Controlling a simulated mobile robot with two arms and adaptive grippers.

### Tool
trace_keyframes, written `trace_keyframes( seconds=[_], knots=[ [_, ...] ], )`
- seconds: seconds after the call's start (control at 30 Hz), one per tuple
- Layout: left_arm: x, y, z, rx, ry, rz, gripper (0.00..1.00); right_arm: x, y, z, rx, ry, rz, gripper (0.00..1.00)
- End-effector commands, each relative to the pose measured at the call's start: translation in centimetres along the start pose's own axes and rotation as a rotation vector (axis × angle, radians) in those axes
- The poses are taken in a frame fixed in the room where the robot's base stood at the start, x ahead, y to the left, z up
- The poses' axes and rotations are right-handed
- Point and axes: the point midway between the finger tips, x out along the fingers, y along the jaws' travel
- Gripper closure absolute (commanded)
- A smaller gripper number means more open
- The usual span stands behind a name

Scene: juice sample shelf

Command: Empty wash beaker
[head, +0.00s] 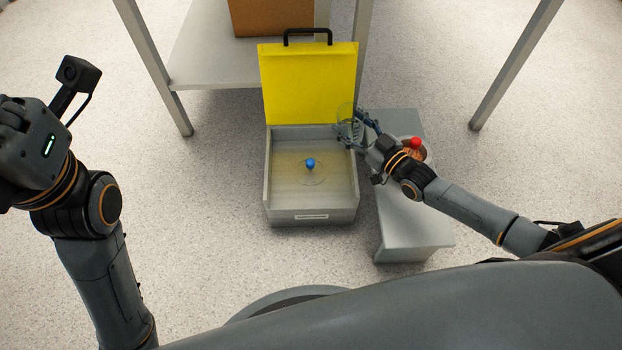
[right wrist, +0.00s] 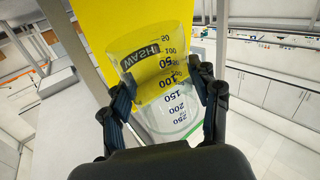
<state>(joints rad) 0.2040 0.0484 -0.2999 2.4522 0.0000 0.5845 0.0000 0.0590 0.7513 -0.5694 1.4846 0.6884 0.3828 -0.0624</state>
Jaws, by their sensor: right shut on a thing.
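The clear wash beaker (head: 346,128) is in my right gripper (head: 358,127), above the back right corner of an open grey bin (head: 312,216). In the right wrist view the beaker (right wrist: 150,85) shows its WASH label and black graduation marks upside down, between the two dark fingers of the right gripper (right wrist: 165,92). The fingers are shut on its sides. I cannot tell its exact tilt or whether liquid is in it. My left gripper (head: 10,112) is cut off at the left edge and its fingers do not show clearly.
The bin's yellow lid (head: 310,85) stands upright behind it. Inside lies a clear disc with a blue knob (head: 310,163). A grey bench (head: 410,215) right of the bin bears a brownish item with a red knob (head: 415,142). A shelf (head: 215,60) with a brown box (head: 270,18) stands behind.

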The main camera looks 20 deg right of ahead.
Motion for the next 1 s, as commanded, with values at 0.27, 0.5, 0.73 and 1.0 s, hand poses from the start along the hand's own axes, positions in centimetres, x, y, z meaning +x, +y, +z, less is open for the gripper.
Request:
trace_keyframes(
  seconds=[0.27, 0.5, 0.73, 1.0],
  knots=[
    [0.23, 0.12, -0.24, 0.002, 0.017, 0.007, 1.0, 0.01, 0.47, 0.37, 0.084, 0.007, 0.0, 0.79],
    [0.27, 0.13, -0.21, 0.002, 0.016, 0.007, 1.0, 0.0, 0.48, 0.33, 0.087, 0.007, 0.0, 0.79],
    [0.27, 0.13, -0.22, 0.002, 0.016, 0.007, 1.0, 0.0, 0.47, 0.33, 0.086, 0.007, 0.0, 0.79],
    [0.26, 0.13, -0.25, 0.002, 0.017, 0.006, 1.0, 0.0, 0.46, 0.34, 0.086, 0.007, 0.0, 0.79]
  ],
)
